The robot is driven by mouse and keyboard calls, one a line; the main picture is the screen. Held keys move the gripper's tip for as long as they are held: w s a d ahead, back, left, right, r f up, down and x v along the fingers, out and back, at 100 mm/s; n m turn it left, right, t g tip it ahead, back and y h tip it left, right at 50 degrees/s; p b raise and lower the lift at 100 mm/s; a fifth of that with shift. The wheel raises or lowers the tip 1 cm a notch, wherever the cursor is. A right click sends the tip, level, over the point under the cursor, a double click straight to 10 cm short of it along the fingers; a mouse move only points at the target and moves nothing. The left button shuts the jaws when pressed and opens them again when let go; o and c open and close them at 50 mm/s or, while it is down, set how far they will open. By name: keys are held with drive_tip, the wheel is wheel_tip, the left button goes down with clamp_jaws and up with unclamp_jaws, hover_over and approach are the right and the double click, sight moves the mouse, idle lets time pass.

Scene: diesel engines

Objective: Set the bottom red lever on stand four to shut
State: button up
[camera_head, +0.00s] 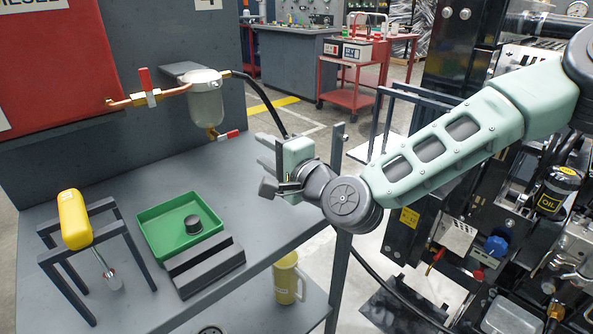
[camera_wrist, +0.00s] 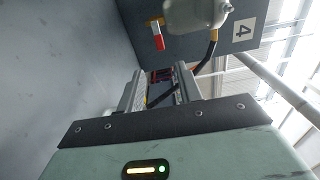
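The bottom red lever (camera_head: 228,136) sticks out sideways to the right from a brass valve (camera_head: 212,133) under the clear filter bowl (camera_head: 206,103). An upper red lever (camera_head: 146,79) stands upright on the copper pipe left of the filter. My gripper (camera_head: 266,153) is to the right of the bottom lever and apart from it. Its two fingers show in the wrist view (camera_wrist: 157,85), parted with nothing held between them. A panel with the number 4 (camera_wrist: 243,29) shows beside the filter.
A grey bench (camera_head: 150,190) stands below, with a green tray (camera_head: 165,232), a dark stepped block (camera_head: 205,265) and a yellow-handled tool (camera_head: 75,218) on a rack. A black hose (camera_head: 262,95) curves down behind my gripper. An engine (camera_head: 500,200) fills the right side.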

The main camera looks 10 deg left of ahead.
drive_tip(key=v, duration=0.9)
drive_tip(key=s+n+g, duration=0.1)
drive_tip(key=s+a+f+n+g+p, duration=0.1)
drive_tip(key=s+n, duration=0.1)
drive_tip(key=s+n+g+p, duration=0.1)
drive_tip(key=n+g, duration=0.1)
drive_tip(key=shift+s+a+f+h, duration=0.15)
drive_tip(key=shift+s+f+h, duration=0.05)
drive_tip(key=shift+f+h, duration=0.2)
drive_tip(key=s+d+f+n+g+h+p, duration=0.2)
drive_tip(key=s+d+n+g+h+p, duration=0.2)
drive_tip(key=s+d+n+h, duration=0.15)
drive_tip(key=s+d+r+n+g+h+p, duration=0.2)
drive_tip(key=s+d+r, duration=0.3)
drive_tip(key=d, duration=0.3)
drive_tip(key=s+d+r+n+g+h+p, duration=0.1)
drive_tip(key=s+d+r+n+h+p, duration=0.2)
drive_tip(key=d, duration=0.5)
drive_tip(key=s+r+h, duration=0.1)
drive_tip(key=s+r, duration=0.1)
drive_tip(key=s, duration=0.1)
drive_tip(key=shift+s+d+g+h, duration=0.15)
drive_tip(key=shift+s+g+h, duration=0.2)
drive_tip(key=shift+s+g, duration=0.05)
